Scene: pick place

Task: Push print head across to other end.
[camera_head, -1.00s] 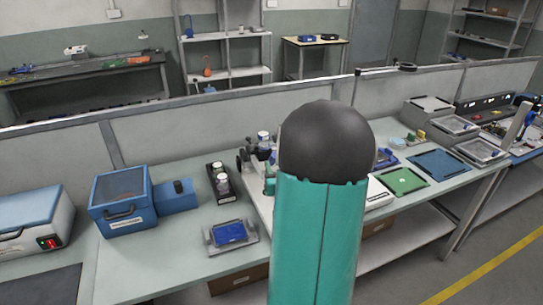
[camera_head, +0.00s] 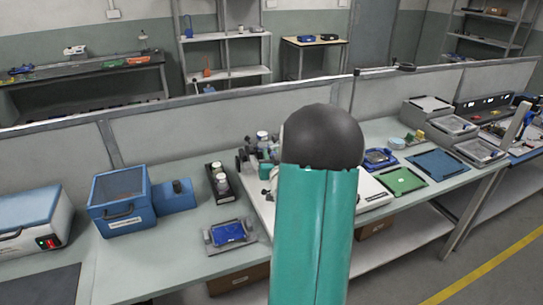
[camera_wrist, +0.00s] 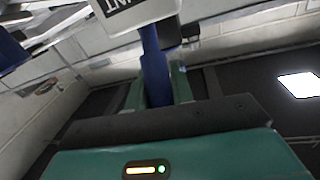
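In the wrist view a white block (camera_wrist: 137,14) with dark lettering ending in "NT" is at the top, cut off by the edge; it looks like the print head. A blue post (camera_wrist: 155,70) runs down from it. My gripper (camera_wrist: 158,85) has one teal finger on each side of the post, very close to it; I cannot tell whether both touch. In the head view my arm covers most of the white machine base (camera_head: 372,192). Small teal parts at its left end are too small to tell apart.
Left on the bench (camera_head: 185,245) are a blue box (camera_head: 122,192), a black rack with bottles (camera_head: 218,184) and a tray with a blue pad (camera_head: 230,233). A green sheet (camera_head: 401,181) and a blue mat (camera_head: 438,163) lie to the right. A grey partition (camera_head: 160,130) stands behind.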

